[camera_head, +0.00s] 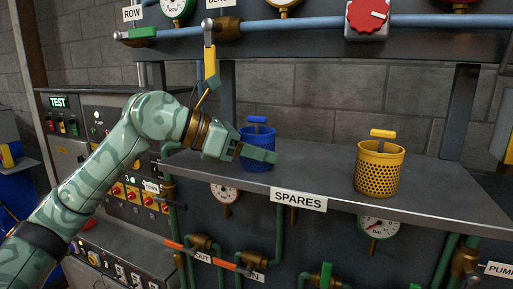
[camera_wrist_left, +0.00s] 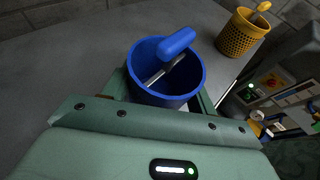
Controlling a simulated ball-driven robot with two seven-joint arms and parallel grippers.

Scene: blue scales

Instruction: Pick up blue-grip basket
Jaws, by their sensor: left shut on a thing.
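The blue basket (camera_head: 257,133) with a blue grip (camera_head: 257,119) is at the left part of the grey shelf (camera_head: 320,165). In the left wrist view the blue basket (camera_wrist_left: 140,65) is upright, its blue grip (camera_wrist_left: 178,42) on a metal stem rising over the opening. My left gripper (camera_head: 260,154) is shut on the basket's body, one green finger across its near side. In the wrist view the fingers show on both sides of the basket. The lower part is partly hidden, and I cannot tell whether it touches the shelf. My right gripper is not in view.
A yellow perforated basket (camera_head: 378,170) with a yellow grip stands at the shelf's right. A SPARES sign (camera_head: 298,200) hangs on the front edge. A blue pipe (camera_head: 300,23) with gauges and a red valve runs above. The shelf between the baskets is clear.

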